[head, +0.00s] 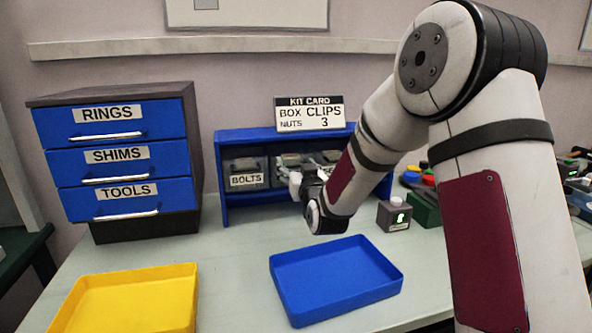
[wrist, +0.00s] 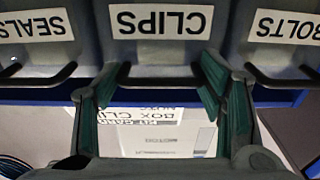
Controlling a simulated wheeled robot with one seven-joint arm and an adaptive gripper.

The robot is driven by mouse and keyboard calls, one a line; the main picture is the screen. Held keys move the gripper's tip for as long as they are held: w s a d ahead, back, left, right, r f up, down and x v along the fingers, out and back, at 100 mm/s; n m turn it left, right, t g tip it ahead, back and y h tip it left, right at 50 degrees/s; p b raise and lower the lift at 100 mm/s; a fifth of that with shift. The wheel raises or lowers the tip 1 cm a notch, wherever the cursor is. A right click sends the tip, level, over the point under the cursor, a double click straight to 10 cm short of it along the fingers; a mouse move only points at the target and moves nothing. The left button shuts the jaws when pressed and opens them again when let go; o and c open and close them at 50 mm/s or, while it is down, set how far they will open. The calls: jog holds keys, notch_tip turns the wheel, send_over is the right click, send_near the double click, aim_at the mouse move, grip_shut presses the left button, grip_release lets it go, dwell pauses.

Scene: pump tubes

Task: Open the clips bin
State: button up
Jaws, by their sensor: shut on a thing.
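The clips bin (wrist: 160,45) is a grey bin with a white CLIPS label, upside down at the top middle of the wrist view. A dark bar handle runs across its front below the label in that view. My gripper (wrist: 160,88) has its green-padded fingers at the two sides of this handle and is shut on it. In the head view my gripper (head: 308,188) is at the front of the blue rack (head: 224,182), right of the bolts bin (head: 246,174).
The seals bin (wrist: 35,40) and bolts bin flank the clips bin closely in the wrist view. A kit card (head: 309,114) stands on the rack. A blue tray (head: 300,318), a yellow tray (head: 75,312), a blue drawer unit (head: 118,140) and a grey button box (head: 394,215) stand around.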

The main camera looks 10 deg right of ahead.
jog(key=shift+s+a+f+t+b, duration=0.1)
jog(key=shift+s+f+t+b, duration=0.5)
jog(key=shift+b, duration=1.65)
jog(key=shift+s+a+f+t+b, duration=0.15)
jog(key=shift+t+b, duration=0.7)
jog(key=shift+b, duration=1.45)
jog(key=shift+s+d+f+t+b, duration=0.1)
jog(key=shift+s+f+t+b, duration=0.5)
jog(key=shift+b, duration=1.65)
jog(key=b, duration=0.2)
jog(key=f+b, duration=0.1)
jog(key=b, duration=0.1)
jog(key=shift+s+f+b, duration=0.15)
jog(key=shift+s+b, duration=0.15)
jog(key=shift+b, duration=0.1)
jog(key=b, duration=0.1)
jog(key=f+b, duration=0.1)
jog(key=shift+s+b, duration=0.25)
jog(key=shift+b, duration=0.1)
jog(key=shift+a+f+b, duration=0.1)
jog(key=shift+f+b, duration=0.1)
jog(key=shift+b, duration=0.15)
jog(key=o, duration=1.7)
jog(key=shift+o, duration=0.2)
jog(key=shift+r, duration=0.1)
notch_tip(320, 180, up, 10)
